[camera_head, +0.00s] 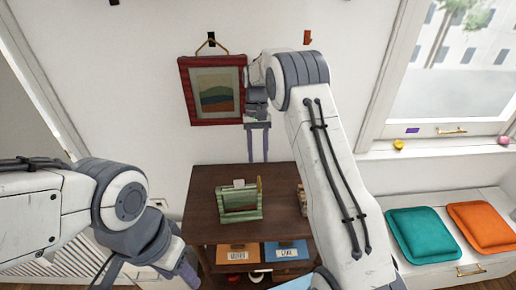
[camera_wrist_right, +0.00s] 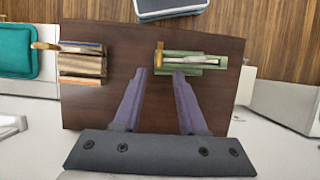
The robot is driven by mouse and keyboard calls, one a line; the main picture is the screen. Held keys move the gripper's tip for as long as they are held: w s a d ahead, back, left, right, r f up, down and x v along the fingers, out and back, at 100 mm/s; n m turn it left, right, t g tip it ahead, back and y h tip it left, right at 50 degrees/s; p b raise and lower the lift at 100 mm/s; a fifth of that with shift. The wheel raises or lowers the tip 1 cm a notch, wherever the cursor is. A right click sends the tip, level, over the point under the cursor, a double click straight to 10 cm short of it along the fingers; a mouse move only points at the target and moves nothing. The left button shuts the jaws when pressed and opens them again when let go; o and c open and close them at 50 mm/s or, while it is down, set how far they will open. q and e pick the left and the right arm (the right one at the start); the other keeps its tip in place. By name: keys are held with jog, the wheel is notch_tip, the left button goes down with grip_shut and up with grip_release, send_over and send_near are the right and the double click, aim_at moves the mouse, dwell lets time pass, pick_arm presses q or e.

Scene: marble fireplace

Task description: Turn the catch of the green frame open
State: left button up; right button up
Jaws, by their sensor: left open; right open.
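The green frame (camera_head: 239,203) stands on the dark wooden table, with a picture on its front. It also shows from above in the right wrist view (camera_wrist_right: 207,60). A brass-coloured catch (camera_head: 259,184) stands up at its right end; in the right wrist view the catch (camera_wrist_right: 159,53) is at the frame's left end. My right gripper (camera_head: 259,158) is open and empty, above and behind the table. In its wrist view, the fingertips (camera_wrist_right: 160,72) appear just below the catch, apart from it. My left gripper (camera_head: 172,272) is low at the left, partly hidden by its wrist, away from the frame.
The dark table (camera_head: 205,180) also holds a stack of brown blocks or books (camera_wrist_right: 82,65), mostly hidden by my right arm in the head view. A red picture frame (camera_head: 185,92) hangs on the wall behind. Blue and orange bins (camera_head: 238,254) sit beneath the tabletop.

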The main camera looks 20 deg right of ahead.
jog(key=shift+v, duration=1.7)
